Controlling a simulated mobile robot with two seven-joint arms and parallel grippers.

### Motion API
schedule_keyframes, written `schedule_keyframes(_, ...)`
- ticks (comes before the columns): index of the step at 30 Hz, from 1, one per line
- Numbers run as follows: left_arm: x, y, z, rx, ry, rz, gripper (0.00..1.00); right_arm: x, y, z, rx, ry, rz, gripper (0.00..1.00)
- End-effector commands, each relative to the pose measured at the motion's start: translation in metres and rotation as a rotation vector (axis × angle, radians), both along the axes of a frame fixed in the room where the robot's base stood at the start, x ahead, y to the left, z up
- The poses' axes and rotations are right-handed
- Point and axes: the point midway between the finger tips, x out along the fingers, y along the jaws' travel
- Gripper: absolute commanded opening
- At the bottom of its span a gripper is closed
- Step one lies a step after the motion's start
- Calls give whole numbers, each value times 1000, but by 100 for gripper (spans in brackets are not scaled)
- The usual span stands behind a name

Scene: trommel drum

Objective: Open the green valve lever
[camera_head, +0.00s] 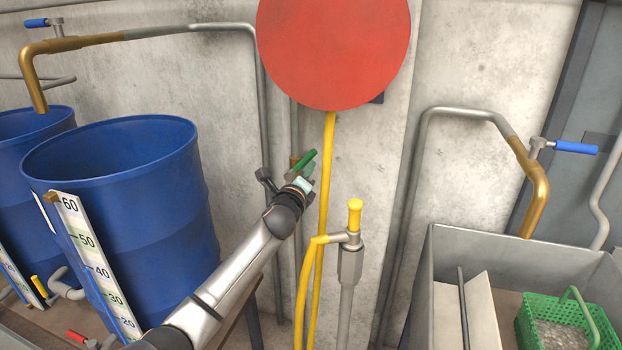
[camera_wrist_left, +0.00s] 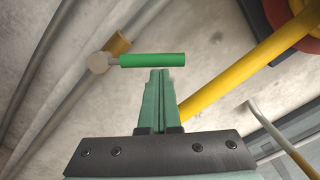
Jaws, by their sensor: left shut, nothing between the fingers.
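The green valve lever (camera_head: 306,159) is on a pipe fitting against the concrete wall, at the middle of the head view, just left of a yellow pipe. In the left wrist view the green lever (camera_wrist_left: 152,60) lies level across the picture, with its grey hub and a brass piece at its left. My left gripper (camera_wrist_left: 160,74) is shut and empty, its green fingertips just below the lever in that view; I cannot tell whether they touch it. In the head view my left gripper (camera_head: 303,183) is at the lever, partly hidden by my wrist. My right gripper is not in view.
A blue barrel (camera_head: 120,180) stands left of my left arm. A yellow-handled valve (camera_head: 354,215) on a grey post stands close to the right of my gripper. A large red disc (camera_head: 335,50) is above. A grey bin (camera_head: 440,262) with a green basket (camera_head: 533,330) is at right.

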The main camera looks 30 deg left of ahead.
Motion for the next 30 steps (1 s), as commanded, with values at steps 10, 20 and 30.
schedule_keyframes(10,-5,19,24,-314,-76,1,0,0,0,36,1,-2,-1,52)
schedule_keyframes(20,-9,36,31,-540,-132,2,0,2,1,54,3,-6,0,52)
schedule_keyframes(30,-11,43,31,-645,-155,2,0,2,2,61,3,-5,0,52)
